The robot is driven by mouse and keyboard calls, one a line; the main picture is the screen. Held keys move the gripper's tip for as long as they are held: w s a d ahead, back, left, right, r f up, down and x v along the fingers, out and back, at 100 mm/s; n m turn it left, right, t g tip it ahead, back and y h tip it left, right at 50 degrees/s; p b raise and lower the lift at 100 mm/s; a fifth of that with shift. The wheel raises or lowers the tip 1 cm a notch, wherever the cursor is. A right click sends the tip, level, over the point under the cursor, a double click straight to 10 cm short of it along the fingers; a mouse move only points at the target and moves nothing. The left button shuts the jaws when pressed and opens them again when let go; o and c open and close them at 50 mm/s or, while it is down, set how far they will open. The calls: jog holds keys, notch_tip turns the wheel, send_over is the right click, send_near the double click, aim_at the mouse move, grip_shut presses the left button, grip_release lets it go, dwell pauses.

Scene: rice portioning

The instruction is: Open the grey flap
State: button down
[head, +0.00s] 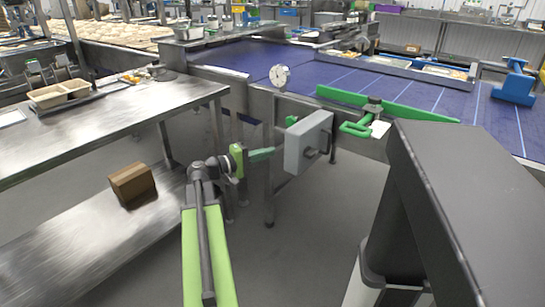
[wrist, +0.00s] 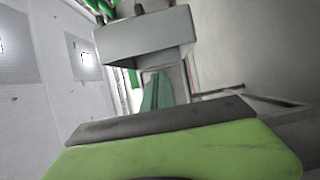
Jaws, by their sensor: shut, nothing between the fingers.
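A grey box-like panel (head: 308,142), which I take to be the grey flap, is mounted at the side of the blue conveyor on a metal stand. In the wrist view, the grey panel (wrist: 145,38) is above the green fingertips (wrist: 157,92); my green and black gripper body covers the lower part.
A steel table (head: 100,130) with trays stands on the left; a cardboard box (head: 132,183) is on its lower shelf. A round white gauge (head: 279,76) and a green bar (head: 385,103) are by the blue conveyor (head: 340,75). Floor below the panel is clear.

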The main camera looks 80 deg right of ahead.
jog(key=v, duration=1)
jog(key=shift+s+a, duration=0.3)
jog(key=shift+a, duration=0.15)
jog(key=w+a+f+n+t+h, duration=0.15)
jog(key=w+a, duration=0.25)
jog(key=w, duration=0.4)
jog(key=w+a+f+n+t+h, duration=0.1)
jog(key=w+a+n+t, duration=0.2)
jog(key=w, duration=0.5)
jog(key=w+a+f+n+t+h, duration=0.1)
jog(key=w+a+t, duration=0.1)
jog(key=w+a, duration=0.45)
jog(key=w+a+f+n+t+y, duration=0.2)
jog(key=w+a+f+t, duration=0.25)
jog(key=w+a, duration=0.45)
jog(key=w+a+f+n+t+y, duration=0.1)
jog(key=w+a+f+y, duration=0.1)
jog(key=w+a+f, duration=0.45)
jog(key=w+a+f+n+t+y, duration=0.1)
jog(key=w+a+f+t+y, duration=0.15)
jog(key=a, duration=0.75)
jog(key=a+f+n+y, duration=0.1)
jog(key=a+f+y, duration=0.25)
jog(key=a, duration=0.65)
jog(key=a+f+y, duration=0.3)
jog(key=a+y, duration=0.1)
jog(key=a, duration=0.7)
notch_tip(320, 180, up, 34)
jog(key=s+a+p, duration=0.1)
jog(key=p, duration=3.3)
